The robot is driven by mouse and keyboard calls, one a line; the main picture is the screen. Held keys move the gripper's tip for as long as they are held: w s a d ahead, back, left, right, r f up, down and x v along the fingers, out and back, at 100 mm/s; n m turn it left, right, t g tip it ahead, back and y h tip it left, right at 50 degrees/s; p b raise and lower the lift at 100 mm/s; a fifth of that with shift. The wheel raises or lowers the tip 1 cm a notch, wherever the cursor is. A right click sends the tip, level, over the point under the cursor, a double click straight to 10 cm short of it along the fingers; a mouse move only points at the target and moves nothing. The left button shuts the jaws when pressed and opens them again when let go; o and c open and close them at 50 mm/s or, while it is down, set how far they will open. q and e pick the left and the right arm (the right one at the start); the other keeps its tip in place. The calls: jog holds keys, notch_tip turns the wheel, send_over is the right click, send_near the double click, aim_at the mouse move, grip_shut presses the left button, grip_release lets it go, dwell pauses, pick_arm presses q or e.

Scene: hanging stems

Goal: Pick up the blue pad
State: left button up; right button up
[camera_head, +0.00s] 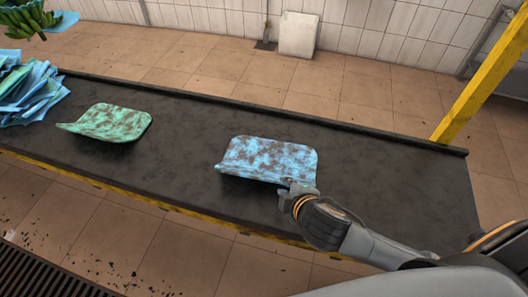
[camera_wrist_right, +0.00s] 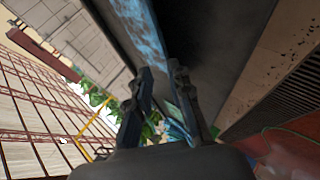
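The blue pad (camera_head: 268,158) is a curved sheet with brown blotches, lying on the dark belt (camera_head: 390,185) right of the middle in the head view. Its near edge curls up. My right gripper (camera_head: 290,184) is at the pad's near right corner. In the right wrist view the pad (camera_wrist_right: 143,28) shows edge-on ahead of the fingers. The right gripper's two fingers (camera_wrist_right: 161,68) stand apart there, with the pad's edge close to the gap between their tips. Whether they touch it is unclear. My left gripper is not in view.
A similar green pad (camera_head: 112,122) lies on the belt to the left. A heap of blue sheets (camera_head: 28,90) is at the far left, below green bananas (camera_head: 25,18). A yellow post (camera_head: 485,80) rises at the right. The belt around the blue pad is clear.

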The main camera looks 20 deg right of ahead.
aim_at(273, 175)
jog(key=x, duration=0.5)
jog(key=shift+f, duration=0.2)
jog(key=shift+x, duration=2)
jog(key=x, duration=0.3)
jog(key=shift+p, duration=0.3)
jog(key=shift+w+f, duration=0.1)
jog(key=shift+f, duration=0.1)
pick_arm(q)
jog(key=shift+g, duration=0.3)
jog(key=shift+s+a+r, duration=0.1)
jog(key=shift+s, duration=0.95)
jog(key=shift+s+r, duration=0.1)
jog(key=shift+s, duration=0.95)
pick_arm(e)
grip_shut()
